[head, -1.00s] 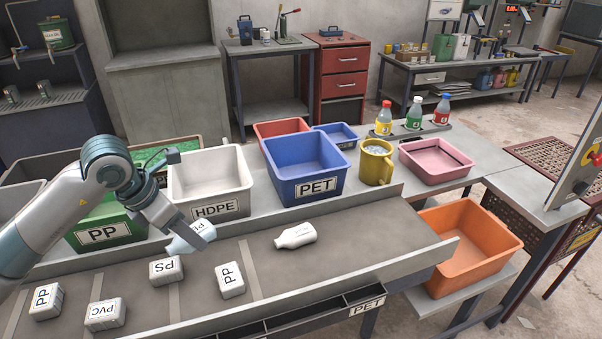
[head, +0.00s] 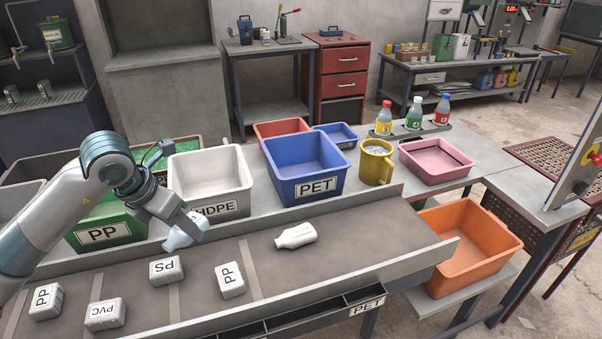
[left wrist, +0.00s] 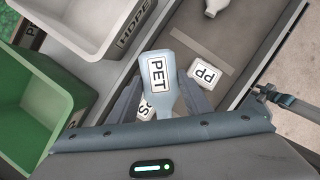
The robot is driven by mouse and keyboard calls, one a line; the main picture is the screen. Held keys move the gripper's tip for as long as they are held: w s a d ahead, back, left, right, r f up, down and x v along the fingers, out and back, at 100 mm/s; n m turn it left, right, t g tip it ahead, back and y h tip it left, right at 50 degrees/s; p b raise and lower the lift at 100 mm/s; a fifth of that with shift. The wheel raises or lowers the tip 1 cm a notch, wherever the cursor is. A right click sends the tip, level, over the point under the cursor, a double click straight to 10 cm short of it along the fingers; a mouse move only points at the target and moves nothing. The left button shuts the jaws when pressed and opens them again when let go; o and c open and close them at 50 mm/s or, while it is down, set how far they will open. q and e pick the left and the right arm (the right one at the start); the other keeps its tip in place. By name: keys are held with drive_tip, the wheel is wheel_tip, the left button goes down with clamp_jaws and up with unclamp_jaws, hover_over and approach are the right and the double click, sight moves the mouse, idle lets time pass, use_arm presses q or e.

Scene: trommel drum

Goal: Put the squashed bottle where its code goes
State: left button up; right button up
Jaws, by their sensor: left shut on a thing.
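A light-blue, flattened-looking bottle (head: 181,236) is held by my left gripper (head: 190,226) above the back edge of the belt, in front of the HDPE bin. In the left wrist view the bottle (left wrist: 160,82) carries the code PET, between the two fingers of the left gripper (left wrist: 165,98). The blue bin (head: 303,167) marked PET stands behind the belt, right of the white HDPE bin (head: 207,175). The green PP bin (head: 105,228) is to the left. My right gripper is not in view.
On the belt (head: 350,245) lie a white bottle (head: 296,235) and several coded blocks, such as PS (head: 166,269) and PP (head: 230,280). A yellow mug (head: 376,162) and a pink tray (head: 435,163) stand right of the PET bin. An orange crate (head: 470,245) sits at the belt's right end.

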use_arm(q)
drive_tip(key=m, duration=0.1)
drive_tip(key=s+d+f+m+h, duration=0.1)
drive_tip(key=m, duration=0.1)
drive_tip(key=shift+s+d+g, duration=0.2)
drive_tip(key=shift+g, duration=0.2)
drive_tip(key=s+d+f+m+g+y, duration=0.1)
drive_tip(key=s+m, duration=0.5)
drive_tip(key=m, duration=0.7)
drive_tip(key=s+d+f+m+g+y, duration=0.2)
drive_tip(key=s+m+g, duration=0.4)
drive_tip(key=m, duration=0.8)
drive_tip(key=shift+d+f+g, duration=0.2)
drive_tip(key=shift+f+g, duration=0.1)
drive_tip(key=shift+f, duration=0.1)
drive_tip(key=shift+d, duration=0.1)
